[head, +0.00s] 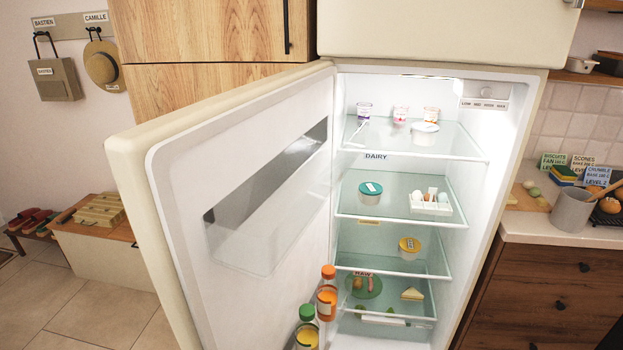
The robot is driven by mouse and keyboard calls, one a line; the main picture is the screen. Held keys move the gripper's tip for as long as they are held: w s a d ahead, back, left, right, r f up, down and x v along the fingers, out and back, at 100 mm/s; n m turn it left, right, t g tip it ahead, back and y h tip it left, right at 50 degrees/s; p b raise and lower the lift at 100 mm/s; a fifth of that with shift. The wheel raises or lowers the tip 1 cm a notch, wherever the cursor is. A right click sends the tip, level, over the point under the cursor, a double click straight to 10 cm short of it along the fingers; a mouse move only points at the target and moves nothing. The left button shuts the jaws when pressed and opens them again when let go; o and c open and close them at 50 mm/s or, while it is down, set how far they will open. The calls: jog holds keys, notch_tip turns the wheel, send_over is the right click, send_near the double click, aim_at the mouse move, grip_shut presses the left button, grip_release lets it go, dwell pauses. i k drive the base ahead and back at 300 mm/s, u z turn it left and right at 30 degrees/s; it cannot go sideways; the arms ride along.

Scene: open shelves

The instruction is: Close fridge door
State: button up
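The cream fridge door (235,200) stands wide open, swung out to the left on its left-side hinge. Its white inner face is turned toward me. A clear door bin (265,205) is on its middle, and several bottles with orange and green caps (327,300) stand low at the door. The lit fridge interior (352,90) shows glass shelves with small tubs, jars, an egg tray and a plate. My gripper is not in the head view, so its state and place do not show.
A wooden cabinet (195,35) stands behind the door at the left. A counter (545,228) with a grey pot (572,210) and small signs is at the right. Tiled floor (50,310) shows clear at the lower left.

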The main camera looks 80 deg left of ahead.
aim_at(227, 197)
jog(key=z, duration=0.2)
jog(key=k, duration=1.45)
jog(key=u, duration=0.95)
jog(key=k, duration=0.95)
jog(key=u, duration=0.4)
jog(key=k, duration=0.5)
jog(key=u, duration=0.85)
jog(key=i, duration=0.45)
jog(key=z, duration=0.15)
